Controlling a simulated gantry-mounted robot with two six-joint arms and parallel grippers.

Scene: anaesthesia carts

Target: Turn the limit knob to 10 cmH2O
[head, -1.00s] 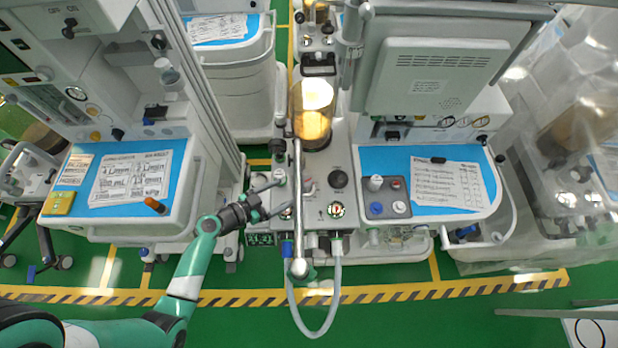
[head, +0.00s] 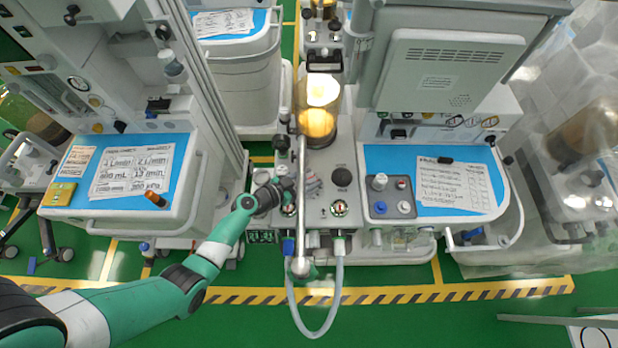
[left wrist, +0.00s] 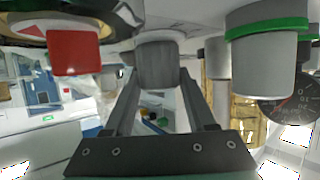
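The ventilator unit with the knobs (head: 323,216) stands in the middle of the head view. My left gripper (head: 305,185) reaches over its top from the left, past the vertical metal tube, and its fingertips are hard to make out there. In the left wrist view a grey ribbed knob (left wrist: 158,62) sits between the two finger ends of the left gripper (left wrist: 160,78). The fingers lie along both sides of it; I cannot tell whether they press on it. No limit label or scale on the knob is readable. My right gripper is not in view.
A black knob (head: 342,177) and a round gauge (head: 339,208) are just right of the gripper. The metal tube (head: 301,205) stands close to it. In the left wrist view a red block (left wrist: 75,52) and a green-ringed grey cap (left wrist: 264,50) flank the fingers.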

